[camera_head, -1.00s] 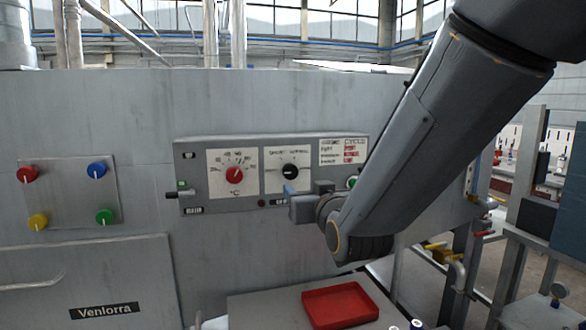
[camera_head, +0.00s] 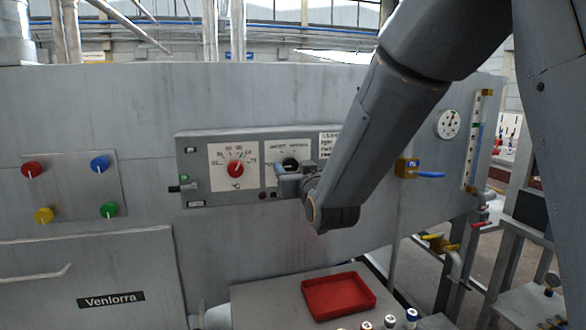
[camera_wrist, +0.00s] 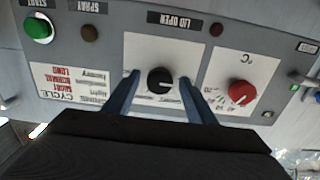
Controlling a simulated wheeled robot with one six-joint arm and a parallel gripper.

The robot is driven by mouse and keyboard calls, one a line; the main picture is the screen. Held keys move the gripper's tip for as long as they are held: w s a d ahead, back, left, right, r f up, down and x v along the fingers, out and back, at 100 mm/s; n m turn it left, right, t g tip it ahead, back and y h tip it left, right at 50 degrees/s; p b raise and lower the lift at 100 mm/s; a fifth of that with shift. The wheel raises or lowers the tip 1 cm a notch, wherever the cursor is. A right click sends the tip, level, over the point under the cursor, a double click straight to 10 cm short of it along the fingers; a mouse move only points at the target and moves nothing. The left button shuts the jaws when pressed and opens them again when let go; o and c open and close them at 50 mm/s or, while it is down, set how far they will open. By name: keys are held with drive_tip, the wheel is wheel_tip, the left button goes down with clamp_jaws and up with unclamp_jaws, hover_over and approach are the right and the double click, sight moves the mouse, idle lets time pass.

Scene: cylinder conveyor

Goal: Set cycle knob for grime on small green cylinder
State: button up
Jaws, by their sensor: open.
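The black cycle knob (camera_head: 290,163) is on a white dial plate of the grey control panel. In the wrist view, which is upside down, the knob (camera_wrist: 160,80) shows between the two blue fingers of my open gripper (camera_wrist: 159,78), with a gap on either side. A pale pointer mark on it faces right in that view. In the head view my gripper (camera_head: 289,171) is in front of the dial and partly covers it. The cycle chart (camera_wrist: 70,85) has black grime words and red cycle words, too small to read fully. No green cylinder can be made out.
A red temperature knob (camera_head: 236,168) is beside the cycle dial. The green start button (camera_wrist: 38,28) and a dark spray button (camera_wrist: 90,33) are on the same panel. Below are a red tray (camera_head: 339,296) and several small capped cylinders (camera_head: 389,322), cut by the frame edge.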

drive_tip(key=c, duration=1)
drive_tip(key=shift+c, duration=0.2)
drive_tip(key=m+b, duration=0.5)
drive_tip(key=m, duration=0.1)
drive_tip(key=shift+f, duration=0.1)
drive_tip(key=m+b, duration=0.4)
drive_tip(key=m, duration=0.1)
drive_tip(key=shift+m, duration=0.4)
drive_tip(key=shift+b, duration=0.35)
drive_tip(key=shift+a, duration=0.1)
drive_tip(key=o, duration=1)
